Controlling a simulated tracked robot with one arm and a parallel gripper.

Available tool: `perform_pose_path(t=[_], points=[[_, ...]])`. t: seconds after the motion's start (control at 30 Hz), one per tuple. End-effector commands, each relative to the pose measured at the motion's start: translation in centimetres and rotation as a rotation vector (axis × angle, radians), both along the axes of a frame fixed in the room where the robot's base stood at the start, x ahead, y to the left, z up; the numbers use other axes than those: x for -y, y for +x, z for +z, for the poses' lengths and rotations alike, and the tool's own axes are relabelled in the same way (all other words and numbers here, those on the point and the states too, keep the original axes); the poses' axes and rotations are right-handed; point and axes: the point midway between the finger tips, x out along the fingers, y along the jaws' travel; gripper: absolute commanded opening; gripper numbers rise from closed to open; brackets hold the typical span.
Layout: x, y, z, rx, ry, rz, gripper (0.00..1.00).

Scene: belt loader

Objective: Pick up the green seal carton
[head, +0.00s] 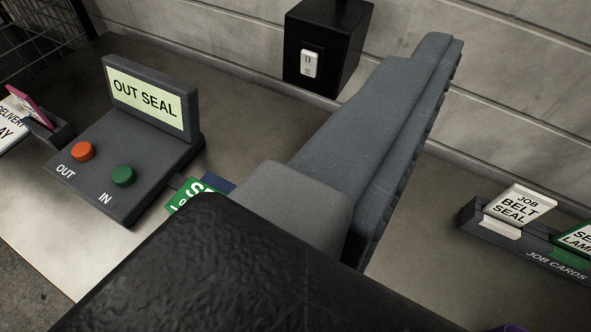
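A green piece with white lettering (187,194) shows at the right of the control box, partly hidden behind my arm. It looks like the green seal carton, but only a corner with a large "S" is visible. My gripper (425,70) reaches up and right across the middle of the view as a long grey finger shape with a ridged edge, to the right of the green piece and apart from it. I see nothing held at its tip. A second finger cannot be made out clearly.
A control box (150,165) reads "OUT SEAL" and has an orange OUT button (82,152) and a green IN button (123,176). A black box (345,35) with a white tag stands by the wall. A job card rack (540,256) is at right.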

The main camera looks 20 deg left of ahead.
Motion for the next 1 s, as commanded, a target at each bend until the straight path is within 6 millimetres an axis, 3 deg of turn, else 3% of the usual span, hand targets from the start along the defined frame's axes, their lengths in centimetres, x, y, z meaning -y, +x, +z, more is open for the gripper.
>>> perform_pose_path(t=[0.03,0.1,0.2,0.27,0.37,0.47,0.53,0.67,0.77,0.83,0.9,1.0], points=[[1.2,2.0,2.2,0.035,-0.061,-0.034,0.80],[2.2,4.9,4.5,0.100,-0.163,-0.057,0.80],[2.4,9.0,6.9,0.177,-0.314,-0.036,0.80],[2.0,11.3,7.6,0.212,-0.397,0.002,0.80],[0.5,15.2,7.1,0.241,-0.524,0.110,0.80],[-1.5,18.7,4.7,0.235,-0.618,0.263,0.80],[-2.9,20.6,1.8,0.212,-0.661,0.393,0.80],[-5.3,22.2,-5.2,0.131,-0.677,0.665,0.80],[-6.8,21.3,-11.4,0.040,-0.628,0.892,0.80],[-7.5,19.4,-15.6,-0.031,-0.564,1.051,0.80],[-8.0,17.0,-19.3,-0.108,-0.481,1.196,0.80],[-8.4,12.8,-23.3,-0.205,-0.349,1.373,0.80]])
